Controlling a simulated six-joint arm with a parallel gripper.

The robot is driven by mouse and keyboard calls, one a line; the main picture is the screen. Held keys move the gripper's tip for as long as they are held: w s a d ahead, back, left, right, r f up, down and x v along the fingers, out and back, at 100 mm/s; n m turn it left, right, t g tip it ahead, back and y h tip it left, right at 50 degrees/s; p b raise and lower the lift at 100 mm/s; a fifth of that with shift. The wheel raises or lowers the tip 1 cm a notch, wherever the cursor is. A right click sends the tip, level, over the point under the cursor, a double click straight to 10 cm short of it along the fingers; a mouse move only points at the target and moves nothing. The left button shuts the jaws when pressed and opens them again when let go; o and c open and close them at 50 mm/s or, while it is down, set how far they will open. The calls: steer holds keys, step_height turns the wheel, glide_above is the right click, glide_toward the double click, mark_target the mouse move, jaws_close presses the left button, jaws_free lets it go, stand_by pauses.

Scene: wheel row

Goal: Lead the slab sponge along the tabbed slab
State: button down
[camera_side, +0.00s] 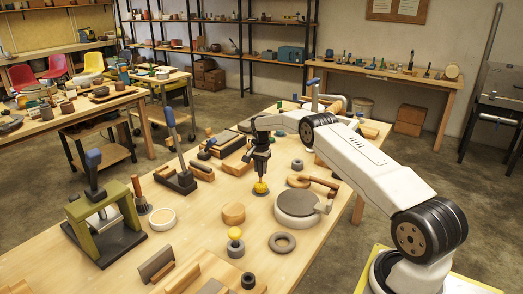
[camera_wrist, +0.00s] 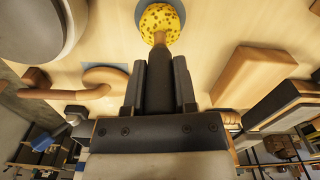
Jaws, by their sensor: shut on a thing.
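The slab sponge (camera_side: 261,187) is a yellow, dark-speckled ball on a short stem. It also shows in the wrist view (camera_wrist: 160,22), at the top centre. My gripper (camera_side: 261,168) is shut on its stem and points down, with the sponge below the fingertips. In the wrist view the fingers (camera_wrist: 160,85) close around the stem. A blue-grey disc shows behind the sponge, and I cannot tell if they touch. I cannot surely pick out the tabbed slab. A tan slab-like block (camera_side: 237,166) lies left of my gripper and shows right in the wrist view (camera_wrist: 248,72).
A round, grey-topped wheel (camera_side: 297,203) stands to the right. A brown disc with a bar (camera_side: 300,181) lies behind it. A wooden puck (camera_side: 233,212), a smaller yellow sponge (camera_side: 235,233) and a grey ring (camera_side: 282,242) stand in front. A green-framed press (camera_side: 105,220) stands at the left.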

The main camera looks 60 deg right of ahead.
steer(key=shift+r, duration=0.15)
steer(key=shift+r, duration=3.4)
step_height(320, 180, up, 5)
glide_above(264, 183)
steer(key=w, duration=0.1)
steer(key=shift+a, duration=0.35)
steer(key=shift+s+d, duration=0.1)
steer(key=s+d, duration=0.1)
steer(key=s, duration=1.6)
steer(key=shift+s+d+r, duration=0.2)
steer(key=shift+s+d, duration=0.05)
steer(key=shift+s, duration=0.1)
